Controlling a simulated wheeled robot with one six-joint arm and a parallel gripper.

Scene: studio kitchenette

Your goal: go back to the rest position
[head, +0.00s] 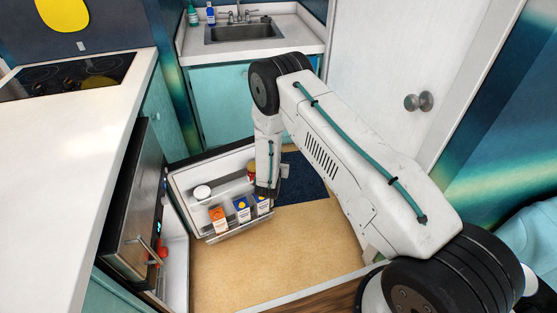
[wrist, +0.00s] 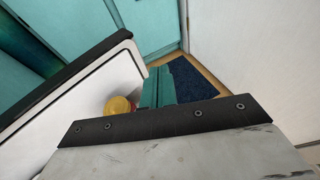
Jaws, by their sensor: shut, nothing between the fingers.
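My arm reaches from the lower right of the head view across to the middle, then bends down. My gripper (head: 270,187) hangs at the inner side of the open fridge door (head: 180,181), near its right end. Its tips are hard to make out there. In the wrist view, two teal fingers (wrist: 159,84) lie side by side, shut and with nothing seen between them. A yellow-lidded jar (wrist: 118,105) is just left of the fingers, partly hidden by the dark edge of my gripper body. I cannot tell whether they touch.
A white counter (head: 75,140) and a dark oven front (head: 135,215) are at left. The tan floor (head: 290,250) is clear. A white door (head: 385,70) stands behind my arm.

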